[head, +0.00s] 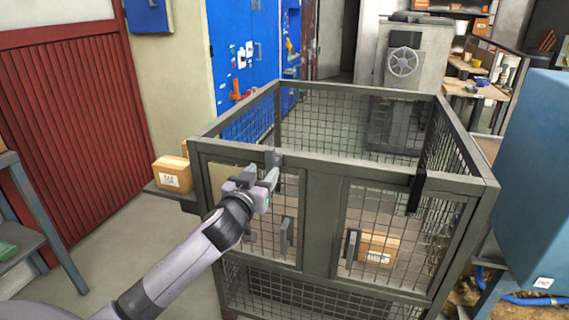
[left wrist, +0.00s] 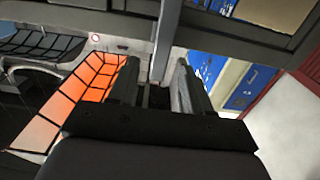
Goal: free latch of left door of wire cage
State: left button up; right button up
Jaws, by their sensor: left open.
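The wire cage (head: 340,181) stands in front of me, a grey frame with mesh panels and an open top. Its left door (head: 257,205) looks closed at the front and has an upright handle (head: 287,238). My left gripper (head: 270,174) is at the top rail above this door, with its fingers apart. In the left wrist view, a grey upright bar (left wrist: 166,40) shows beyond the gap between the fingers (left wrist: 158,90). I cannot tell whether that bar is the latch or whether the fingers touch it. The gripper hides this part of the rail.
The right door (head: 380,235) has a handle (head: 352,248) and a black latch-like bar (head: 415,192) at its upper right. A labelled box (head: 378,249) is inside the cage. Another box (head: 173,174) sits left of it. A blue cabinet (head: 535,180) stands close at the right.

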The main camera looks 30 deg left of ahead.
aim_at(269, 164)
pick_arm(q)
jog(key=shift+x, duration=3.25)
grip_shut()
